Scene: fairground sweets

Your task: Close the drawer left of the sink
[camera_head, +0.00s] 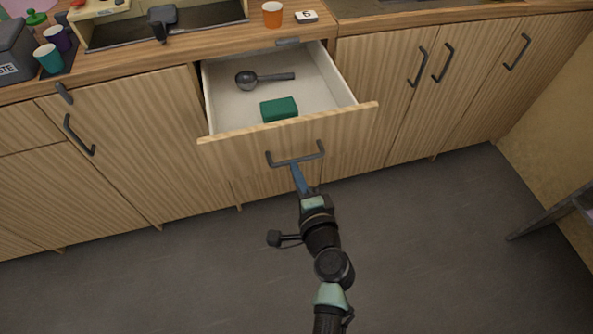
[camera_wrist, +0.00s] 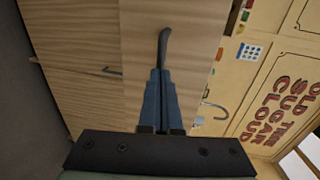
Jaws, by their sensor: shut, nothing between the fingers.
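The open drawer (camera_head: 230,146) has a light wood front and is pulled well out of the counter. A dark bar handle (camera_head: 297,160) runs across its front. Inside the drawer lie a dark ladle (camera_head: 247,79) and a green block (camera_head: 279,109). My gripper (camera_head: 296,166) is at the drawer front, just below or at the handle. In the wrist view, the blue fingers (camera_wrist: 160,75) are together, pointing at the dark handle (camera_wrist: 163,48). I cannot tell whether the fingertips touch the handle or the front. No sink is clearly visible.
Closed cupboard doors (camera_head: 385,90) stand to the right and another (camera_head: 140,140) to the left. The countertop holds an orange cup (camera_head: 272,14), a teal cup (camera_head: 48,58) and a grey box (camera_head: 14,58). The floor (camera_head: 430,260) in front is mostly clear. A dark-legged item (camera_head: 555,212) stands at the right.

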